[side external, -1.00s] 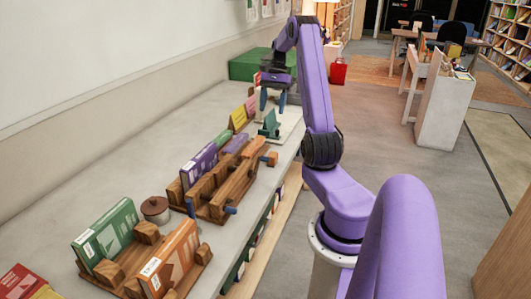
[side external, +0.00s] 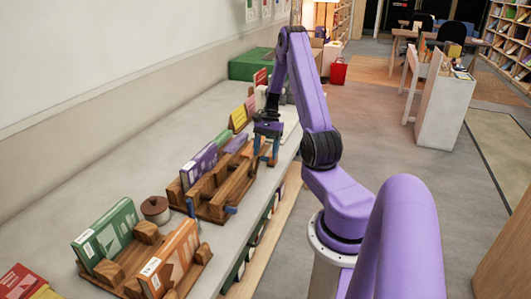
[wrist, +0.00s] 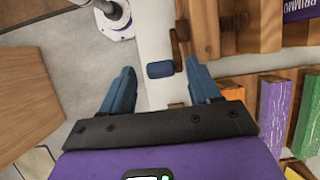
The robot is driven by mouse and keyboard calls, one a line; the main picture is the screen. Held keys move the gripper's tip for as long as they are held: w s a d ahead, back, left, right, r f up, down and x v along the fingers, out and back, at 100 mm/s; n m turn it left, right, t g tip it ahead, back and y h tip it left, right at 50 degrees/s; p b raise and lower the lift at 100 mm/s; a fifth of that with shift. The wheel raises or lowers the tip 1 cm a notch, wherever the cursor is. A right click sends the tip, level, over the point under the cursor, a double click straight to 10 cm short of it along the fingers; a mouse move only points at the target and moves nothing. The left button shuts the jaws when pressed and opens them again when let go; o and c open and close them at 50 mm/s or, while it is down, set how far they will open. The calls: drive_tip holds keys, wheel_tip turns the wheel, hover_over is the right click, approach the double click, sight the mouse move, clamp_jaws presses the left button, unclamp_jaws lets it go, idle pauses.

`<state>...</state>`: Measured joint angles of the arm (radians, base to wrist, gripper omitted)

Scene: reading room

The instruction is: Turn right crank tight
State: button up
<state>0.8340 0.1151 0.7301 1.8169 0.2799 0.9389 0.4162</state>
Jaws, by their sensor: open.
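The wooden press (side external: 215,205) stands on the pale counter with books upright in it. Its near crank has a blue handle (side external: 230,210), which also shows in the wrist view (wrist: 160,69) with its brown arm (wrist: 178,50). The right crank, at the press's far end, is mostly hidden by my gripper (side external: 267,148); a small brown piece (wrist: 178,105) of what may be its handle shows between the fingers in the wrist view. My gripper (wrist: 162,88) points down there with its blue fingers spread. I cannot tell whether they touch the crank.
Coloured books (side external: 240,118) and a green box (side external: 250,65) are farther back. Shelved books lie under the counter's edge. The counter near the wall is clear.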

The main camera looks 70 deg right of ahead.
drive_tip(key=shift+a+f, duration=0.15)
drive_tip(key=shift+f, duration=0.25)
drive_tip(key=shift+c, duration=0.3)
drive_tip(key=shift+s, duration=0.1)
clamp_jaws()
